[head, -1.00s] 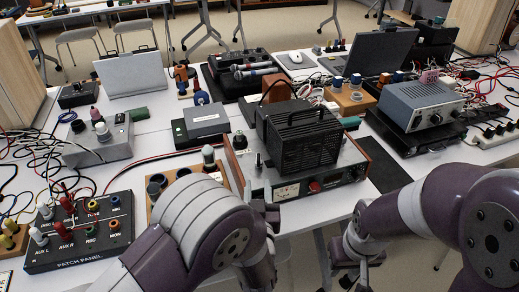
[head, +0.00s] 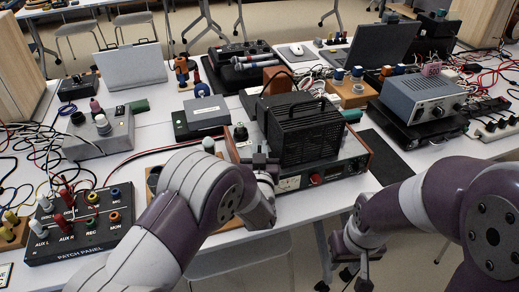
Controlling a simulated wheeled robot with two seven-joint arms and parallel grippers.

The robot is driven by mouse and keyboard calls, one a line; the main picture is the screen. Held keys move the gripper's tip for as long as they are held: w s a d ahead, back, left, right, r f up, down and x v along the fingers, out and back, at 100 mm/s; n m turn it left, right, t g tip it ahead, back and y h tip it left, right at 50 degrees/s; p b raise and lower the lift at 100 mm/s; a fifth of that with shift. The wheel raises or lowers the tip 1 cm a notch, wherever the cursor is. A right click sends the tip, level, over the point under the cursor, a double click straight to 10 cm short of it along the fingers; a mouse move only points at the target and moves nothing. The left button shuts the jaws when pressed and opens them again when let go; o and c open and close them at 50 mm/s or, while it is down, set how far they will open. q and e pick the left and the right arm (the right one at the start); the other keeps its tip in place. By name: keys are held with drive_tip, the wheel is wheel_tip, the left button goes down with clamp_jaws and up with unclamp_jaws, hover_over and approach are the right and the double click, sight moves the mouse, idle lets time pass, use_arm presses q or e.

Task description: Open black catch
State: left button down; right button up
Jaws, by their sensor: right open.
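A black vented box (head: 312,128) with a handle on top sits on a silver-fronted unit (head: 335,172) with wooden end panels and a red knob, near the table's front edge. I cannot pick out the black catch for certain. My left gripper (head: 262,160) is at the left side of the black box, above the unit's left end. Its dark fingers blend with the dark parts there, so I cannot tell whether it touches anything or how wide it is. My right gripper (head: 348,278) is open and hangs in front of the table edge, low and apart from the unit.
A patch panel (head: 78,250) with upright plugs lies front left. A small box with a green light (head: 200,116) stands left of the unit. A grey-blue instrument (head: 420,92) stands on a black base to the right. Cables crowd both sides.

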use_arm(q)
drive_tip(key=shift+d+r+n+y, duration=0.15)
drive_tip(key=shift+n+y, duration=0.45)
drive_tip(key=shift+y, duration=0.4)
drive_tip(key=shift+n+g+y, duration=0.3)
drive_tip(key=shift+n+y, duration=0.8)
drive_tip(key=shift+y, duration=0.6)
drive_tip(key=c, duration=1.2)
unclamp_jaws()
drive_tip(key=v, duration=1.2)
drive_tip(key=shift+s+p, duration=0.4)
